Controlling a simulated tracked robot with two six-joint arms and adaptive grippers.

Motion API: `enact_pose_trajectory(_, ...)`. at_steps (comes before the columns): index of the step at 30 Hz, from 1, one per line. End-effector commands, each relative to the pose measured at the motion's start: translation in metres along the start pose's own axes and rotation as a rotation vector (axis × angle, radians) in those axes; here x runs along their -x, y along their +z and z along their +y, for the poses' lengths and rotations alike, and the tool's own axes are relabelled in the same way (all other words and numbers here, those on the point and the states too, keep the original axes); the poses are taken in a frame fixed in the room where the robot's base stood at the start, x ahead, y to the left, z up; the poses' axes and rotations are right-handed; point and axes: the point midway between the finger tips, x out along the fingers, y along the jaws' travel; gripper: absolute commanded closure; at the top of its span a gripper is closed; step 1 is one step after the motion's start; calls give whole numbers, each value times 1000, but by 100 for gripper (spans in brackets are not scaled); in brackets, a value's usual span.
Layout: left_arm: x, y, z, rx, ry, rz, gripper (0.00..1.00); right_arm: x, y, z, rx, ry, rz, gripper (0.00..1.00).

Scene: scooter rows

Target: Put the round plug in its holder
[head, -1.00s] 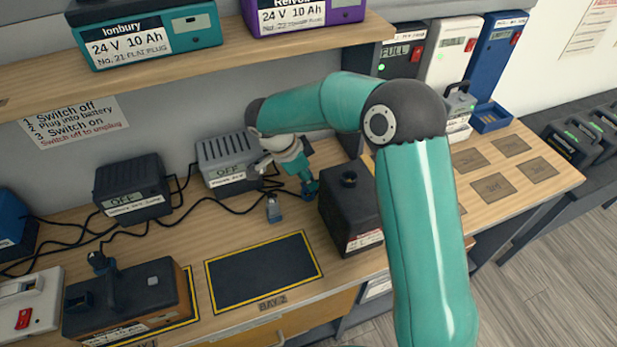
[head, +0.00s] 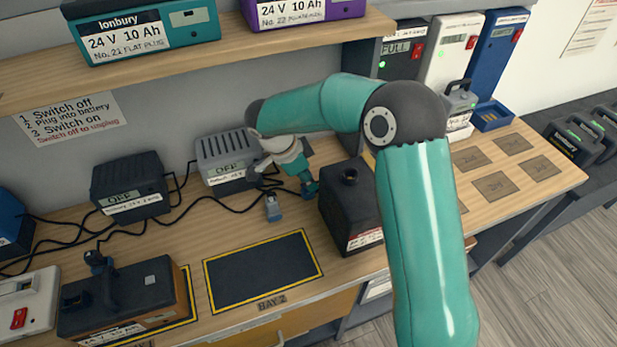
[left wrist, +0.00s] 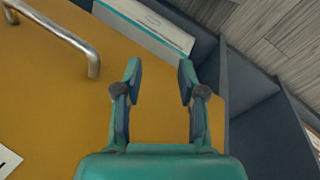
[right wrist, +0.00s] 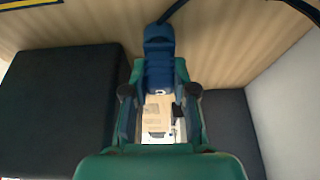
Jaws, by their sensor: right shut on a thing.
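In the head view my right gripper (head: 308,188) is low over the bench, beside a tall black battery (head: 345,222) with a round socket on top. In the right wrist view the right gripper (right wrist: 158,100) is shut on a blue plug (right wrist: 159,62) with a dark cable running up from it. I cannot tell whether its face is round. Another grey-blue plug (head: 273,207) is on the bench just left of the gripper. I cannot make out which part is the holder. My left gripper (left wrist: 160,80) is open and empty, in front of an orange-yellow panel.
A grey charger marked OFF (head: 222,160) and a black charger (head: 130,188) stand at the back, with cables across the bench. The BAY 2 mat (head: 262,270) is empty. A battery (head: 130,298) sits in the left bay. A metal handle (left wrist: 60,35) is near my left gripper.

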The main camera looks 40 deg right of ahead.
Motion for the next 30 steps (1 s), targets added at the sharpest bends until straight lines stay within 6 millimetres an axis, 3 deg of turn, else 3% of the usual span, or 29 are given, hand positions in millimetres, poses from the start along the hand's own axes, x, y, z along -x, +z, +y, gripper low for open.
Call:
enact_pose_trajectory(11, -8, 0, -3, 0, 0, 0, 60, -7, 3, 0, 0, -1, 0, 100)
enact_pose_trajectory(12, -8, 0, -3, 0, 0, 0, 60, -6, 3, 0, 0, -1, 0, 71)
enact_pose_trajectory(17, -7, 0, -3, 0, 0, 0, 60, -6, 3, 0, 0, -1, 0, 45)
enact_pose_trajectory(26, -7, 0, -2, 0, 0, 0, 60, -6, 3, 0, 0, -1, 0, 45)
enact_pose_trajectory(30, -7, 0, -2, 0, 0, 0, 60, 3, 3, -1, 0, -3, 0, 45)
